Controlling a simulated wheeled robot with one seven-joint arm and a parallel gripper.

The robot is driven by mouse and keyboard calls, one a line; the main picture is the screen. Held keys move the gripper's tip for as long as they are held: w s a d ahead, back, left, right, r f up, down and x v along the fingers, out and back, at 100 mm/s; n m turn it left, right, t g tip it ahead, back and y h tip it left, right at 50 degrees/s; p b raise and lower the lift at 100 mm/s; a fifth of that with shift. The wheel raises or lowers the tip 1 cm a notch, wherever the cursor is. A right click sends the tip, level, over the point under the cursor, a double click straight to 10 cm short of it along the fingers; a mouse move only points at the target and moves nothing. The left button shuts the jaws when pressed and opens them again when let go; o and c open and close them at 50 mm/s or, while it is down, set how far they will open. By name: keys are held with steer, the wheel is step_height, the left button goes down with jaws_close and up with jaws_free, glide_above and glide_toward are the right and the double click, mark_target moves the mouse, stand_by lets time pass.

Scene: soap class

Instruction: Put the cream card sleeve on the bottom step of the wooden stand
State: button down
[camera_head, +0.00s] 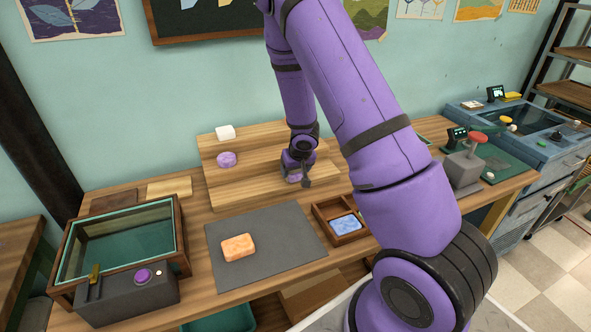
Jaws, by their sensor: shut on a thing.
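The wooden stand (240,195) is stepped and stands against the back wall, partly behind my arm. A white block (225,132) sits on its top step and a purple soap (226,159) on a step below. The visible left part of the bottom step is bare. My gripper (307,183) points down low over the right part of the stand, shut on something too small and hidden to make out. A flat pale tan piece (169,187), which may be the cream card sleeve, lies on the table left of the stand; I cannot tell for sure.
An orange soap (238,247) lies on a grey mat (285,250) before the stand. A small wooden tray (322,211) holds a blue soap (346,225). A glass-topped box (78,243) is at left, a dark brown flat piece (114,201) behind it. A grey press (463,170) stands right.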

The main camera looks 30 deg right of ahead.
steer(key=shift+f, duration=0.2)
steer(key=shift+c, duration=0.4)
jaws_free()
steer(key=shift+r, duration=0.15)
steer(key=v, duration=1.1)
steer(key=shift+r, duration=0.35)
steer(key=shift+s+a, duration=0.1)
steer(key=shift+s, duration=0.1)
